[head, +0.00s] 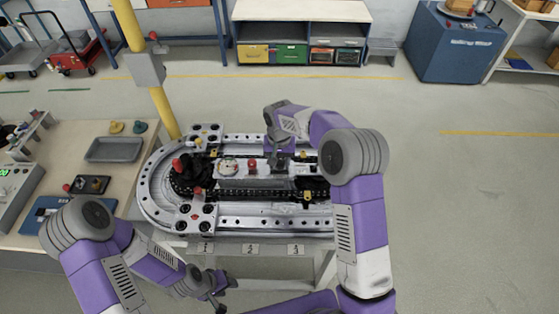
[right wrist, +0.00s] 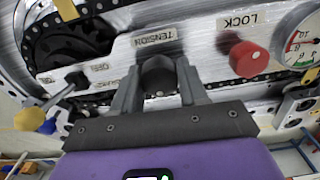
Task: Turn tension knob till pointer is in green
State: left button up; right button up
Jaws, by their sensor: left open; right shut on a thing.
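The dark tension knob (right wrist: 158,76) is on the panel under the TENSION label in the right wrist view. My right gripper (right wrist: 158,92) is shut on it, one finger on each side. In the head view my right gripper (head: 277,164) is at the panel, and the knob is mostly hidden there. The round white gauge (right wrist: 303,48) is cut off at the right edge of the wrist view; red and green parts of its scale show, but the pointer is not clear. The gauge also shows in the head view (head: 228,165), too small to read. My left gripper (head: 217,299) is open and empty, low in front of the track.
A red LOCK knob (right wrist: 246,59) sits between the tension knob and the gauge. A yellow-tipped lever (right wrist: 32,118) is at left in the wrist view. The oval ring track (head: 158,205) surrounds the panel. A yellow post (head: 160,105) stands behind; a side table (head: 120,185) is left.

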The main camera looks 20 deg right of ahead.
aim_at(279, 161)
jog(key=n+p, duration=0.1)
jog(key=n, duration=0.5)
jog(key=shift+r+p, duration=0.1)
jog(key=shift+p, duration=0.2)
jog(key=n+p, duration=0.1)
jog(key=n, duration=0.5)
jog(key=shift+a, duration=0.1)
jog(key=shift+w, duration=0.1)
jog(key=o, duration=1)
jog(key=shift+o, duration=0.2)
notch_tip(279, 161, up, 8)
jog(key=shift+f, duration=0.25)
